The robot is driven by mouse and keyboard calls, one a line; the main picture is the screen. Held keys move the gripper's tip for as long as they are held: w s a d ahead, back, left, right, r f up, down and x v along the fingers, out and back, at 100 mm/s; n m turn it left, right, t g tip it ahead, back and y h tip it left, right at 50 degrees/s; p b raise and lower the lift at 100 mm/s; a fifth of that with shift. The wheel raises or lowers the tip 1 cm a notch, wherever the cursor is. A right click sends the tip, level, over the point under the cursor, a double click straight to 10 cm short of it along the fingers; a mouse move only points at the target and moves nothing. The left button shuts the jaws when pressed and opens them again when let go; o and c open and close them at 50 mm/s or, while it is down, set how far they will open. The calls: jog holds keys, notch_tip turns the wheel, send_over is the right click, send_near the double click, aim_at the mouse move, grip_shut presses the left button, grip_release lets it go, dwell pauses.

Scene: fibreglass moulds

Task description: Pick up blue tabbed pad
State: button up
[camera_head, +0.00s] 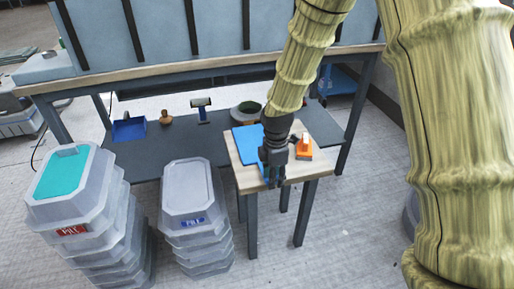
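A flat blue pad (245,139) lies on the left part of a small wooden-topped table (291,170). A brighter blue piece (264,156), perhaps its tab, shows at its right side against my gripper. My gripper (274,181) points down over the front middle of this table and covers part of the blue pieces. Its fingers are small and dark, so I cannot tell whether they are open or shut, or touching the blue piece.
An orange tool (304,147) stands right of my gripper on the small table. Stacked grey bins stand at left (97,205) and centre (188,195); the left stack has a teal top. Behind, a low shelf (185,148) holds a blue dustpan (129,129), a hammer-like tool (202,109) and a bowl (245,109).

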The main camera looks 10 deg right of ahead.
jog(key=shift+r, duration=0.1)
grip_shut()
